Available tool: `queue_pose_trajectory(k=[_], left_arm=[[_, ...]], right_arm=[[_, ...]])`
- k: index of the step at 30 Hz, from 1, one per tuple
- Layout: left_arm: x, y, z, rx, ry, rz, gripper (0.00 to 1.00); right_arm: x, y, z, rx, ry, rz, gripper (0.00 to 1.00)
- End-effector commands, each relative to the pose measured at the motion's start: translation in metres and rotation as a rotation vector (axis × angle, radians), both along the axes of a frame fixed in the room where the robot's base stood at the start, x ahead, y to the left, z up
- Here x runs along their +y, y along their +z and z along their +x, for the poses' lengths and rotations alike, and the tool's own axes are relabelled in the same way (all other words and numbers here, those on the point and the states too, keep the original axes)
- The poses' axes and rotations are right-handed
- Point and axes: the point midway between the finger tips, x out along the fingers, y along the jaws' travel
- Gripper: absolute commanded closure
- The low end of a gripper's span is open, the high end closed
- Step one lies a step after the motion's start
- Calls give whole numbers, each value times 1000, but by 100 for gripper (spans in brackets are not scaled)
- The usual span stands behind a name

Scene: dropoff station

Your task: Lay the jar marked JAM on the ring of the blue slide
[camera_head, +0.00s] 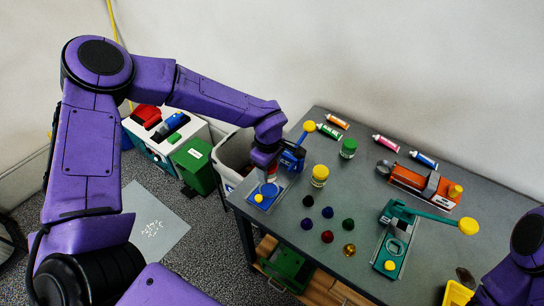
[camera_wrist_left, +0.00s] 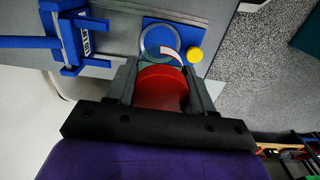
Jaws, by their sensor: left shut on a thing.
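My left gripper (camera_head: 268,168) is shut on a red-lidded jar (camera_head: 271,176) and holds it over the blue slide (camera_head: 281,185), at the table's near left corner. In the left wrist view the red lid (camera_wrist_left: 162,88) fills the space between the fingers (camera_wrist_left: 162,82). The slide's grey ring (camera_wrist_left: 160,42) shows just beyond the jar, beside a yellow knob (camera_wrist_left: 195,55). I cannot tell whether the jar touches the ring. Its label is not readable. My right gripper is outside the view.
A yellow-lidded jar (camera_head: 320,176) and a green-lidded jar (camera_head: 348,149) stand right of the slide. A blue lever stand (camera_head: 292,158) is behind it. Green (camera_head: 394,245) and orange (camera_head: 420,183) devices stand at the right; tubes lie at the back.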

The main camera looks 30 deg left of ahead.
Motion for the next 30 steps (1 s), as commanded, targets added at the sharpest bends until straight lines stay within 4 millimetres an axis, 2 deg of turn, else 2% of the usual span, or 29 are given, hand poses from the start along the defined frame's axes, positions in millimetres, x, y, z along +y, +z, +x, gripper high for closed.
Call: queue_pose_trajectory(k=[12, 19, 30], left_arm=[[0, -48, 1, 1, 2, 1, 79], [0, -62, 1, 1, 1, 0, 79], [0, -62, 1, 0, 3, 1, 79]], right_arm=[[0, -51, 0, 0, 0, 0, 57], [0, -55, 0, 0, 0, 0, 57], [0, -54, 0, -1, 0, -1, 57]])
